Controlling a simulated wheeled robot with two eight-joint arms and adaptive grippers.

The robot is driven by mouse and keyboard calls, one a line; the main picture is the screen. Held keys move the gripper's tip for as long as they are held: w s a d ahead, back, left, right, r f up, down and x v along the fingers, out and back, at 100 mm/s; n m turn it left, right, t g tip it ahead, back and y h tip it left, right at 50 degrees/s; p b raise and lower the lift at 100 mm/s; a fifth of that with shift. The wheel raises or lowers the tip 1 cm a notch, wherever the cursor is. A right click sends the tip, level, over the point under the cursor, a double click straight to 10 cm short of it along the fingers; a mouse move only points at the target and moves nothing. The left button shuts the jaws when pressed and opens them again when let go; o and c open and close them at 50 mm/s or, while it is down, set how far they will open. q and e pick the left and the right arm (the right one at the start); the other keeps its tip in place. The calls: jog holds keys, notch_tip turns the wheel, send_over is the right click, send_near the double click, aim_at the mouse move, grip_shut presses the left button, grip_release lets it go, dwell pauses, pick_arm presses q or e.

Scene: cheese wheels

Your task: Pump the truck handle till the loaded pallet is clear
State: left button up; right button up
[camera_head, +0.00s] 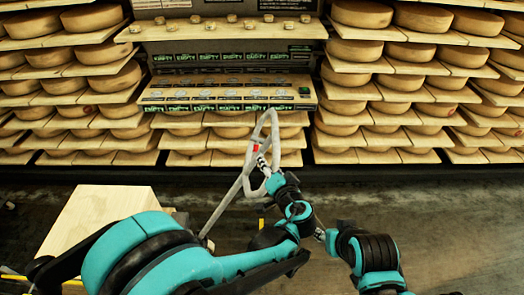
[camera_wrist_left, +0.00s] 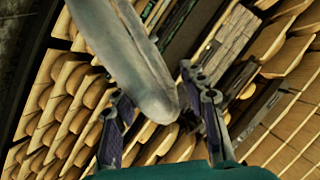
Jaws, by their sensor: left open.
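The truck handle (camera_head: 247,180) is a grey loop on a long shaft, rising from low centre and leaning right in the head view. My left gripper (camera_head: 262,165) is at the loop's lower right side. In the left wrist view the grey handle bar (camera_wrist_left: 130,55) runs down between the two spread fingers of my left gripper (camera_wrist_left: 160,115), which is open around it. My right arm comes in at lower right; its gripper (camera_head: 322,236) is small, and its finger state is unclear. The pallet and truck body are mostly hidden behind my left arm.
A pale wooden box top (camera_head: 95,215) stands at lower left, with yellow bits near the floor. Shelves of cheese wheels (camera_head: 362,15) fill the back, with a labelled rack (camera_head: 228,95) in the middle. Dark floor (camera_head: 440,215) is clear at right.

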pick_arm(q)
notch_tip(320, 180, up, 10)
dwell(0.7)
